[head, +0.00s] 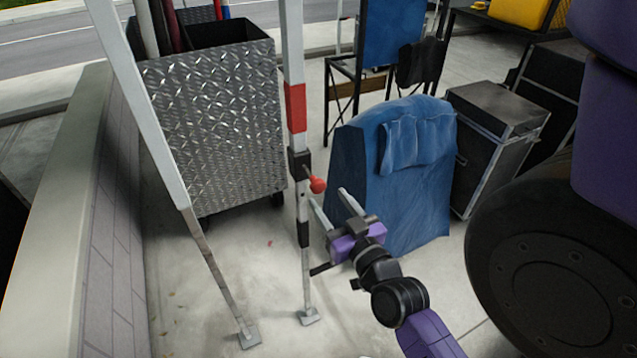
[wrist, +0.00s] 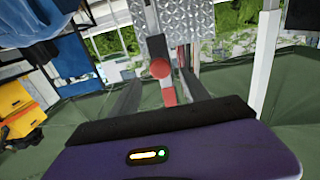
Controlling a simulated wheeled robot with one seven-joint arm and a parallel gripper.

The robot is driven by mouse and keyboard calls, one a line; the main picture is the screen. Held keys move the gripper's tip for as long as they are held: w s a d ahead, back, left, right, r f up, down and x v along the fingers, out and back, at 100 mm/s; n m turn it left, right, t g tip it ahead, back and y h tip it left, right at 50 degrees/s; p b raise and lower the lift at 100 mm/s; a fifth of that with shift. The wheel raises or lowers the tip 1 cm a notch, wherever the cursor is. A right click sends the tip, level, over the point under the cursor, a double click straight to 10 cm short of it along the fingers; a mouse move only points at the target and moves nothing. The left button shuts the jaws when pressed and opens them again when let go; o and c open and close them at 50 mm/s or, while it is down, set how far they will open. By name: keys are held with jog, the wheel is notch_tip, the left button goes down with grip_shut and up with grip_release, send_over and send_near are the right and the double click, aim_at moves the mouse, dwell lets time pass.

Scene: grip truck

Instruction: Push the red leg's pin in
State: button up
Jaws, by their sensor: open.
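The red leg is a grey upright leg with a red band (head: 296,108), standing left of centre in the head view. Its pin ends in a round red knob (head: 318,185) that sticks out to the right from a dark collar (head: 299,163). My gripper (head: 329,197) is open and empty, just right of the leg, its fingers pointing toward it near knob height. In the wrist view the knob (wrist: 160,68) shows between and beyond the two fingertips (wrist: 160,84), with the red band (wrist: 169,96) below it. I see no clear contact. How far the pin sits in is unclear.
A second pale leg (head: 140,100) stands to the left. A diamond-plate cart (head: 215,125) is behind the legs. A blue-draped object (head: 415,190) stands behind my gripper, with black cases (head: 490,150) and a large tyre (head: 545,270) further right. A low wall (head: 85,200) bounds the left.

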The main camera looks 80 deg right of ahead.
aim_at(320, 188)
jog(key=p+x, duration=0.1)
jog(key=x, duration=0.5)
jog(key=shift+w+d, duration=0.15)
jog(key=shift+w, duration=0.05)
grip_shut()
dwell(1.3)
